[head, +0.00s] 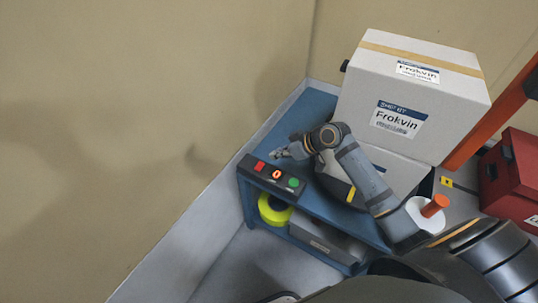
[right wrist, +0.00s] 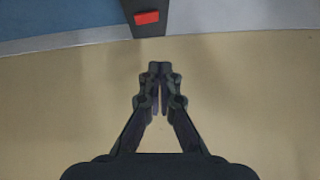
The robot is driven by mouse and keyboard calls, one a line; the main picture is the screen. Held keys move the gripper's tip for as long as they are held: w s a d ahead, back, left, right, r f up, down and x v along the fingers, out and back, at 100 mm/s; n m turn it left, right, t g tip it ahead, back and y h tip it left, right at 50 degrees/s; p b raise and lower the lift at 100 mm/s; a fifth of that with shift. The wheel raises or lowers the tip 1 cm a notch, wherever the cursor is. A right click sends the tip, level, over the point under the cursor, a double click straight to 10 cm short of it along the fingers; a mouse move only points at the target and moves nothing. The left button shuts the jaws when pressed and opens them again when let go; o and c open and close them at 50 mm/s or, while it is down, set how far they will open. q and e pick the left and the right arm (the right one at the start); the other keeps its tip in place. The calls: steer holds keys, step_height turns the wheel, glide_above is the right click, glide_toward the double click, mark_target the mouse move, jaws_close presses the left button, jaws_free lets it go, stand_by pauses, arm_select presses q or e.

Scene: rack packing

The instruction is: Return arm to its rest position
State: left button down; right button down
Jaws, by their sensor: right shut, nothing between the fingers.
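My right gripper (head: 281,154) is at the far end of my right arm, over the left end of the blue bench (head: 314,104). It is just behind the dark control box (head: 250,170) with its red button (head: 259,166), lit display and green button. In the right wrist view my right gripper (right wrist: 159,68) has its fingertips together with nothing between them. The red button (right wrist: 147,17) shows ahead of the fingertips there, with a gap between. My left gripper is not in view.
A white labelled carton (head: 440,88) is stacked on another carton behind my right arm. A yellow roll (head: 273,212) and grey box (head: 325,240) sit on the lower shelf. A white roll with an orange handle (head: 434,206) and a red toolbox (head: 508,170) are at right. Walls close the left.

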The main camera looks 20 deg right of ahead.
steer(key=shift+s+d+r, duration=0.2)
steer(key=shift+s+r, duration=0.3)
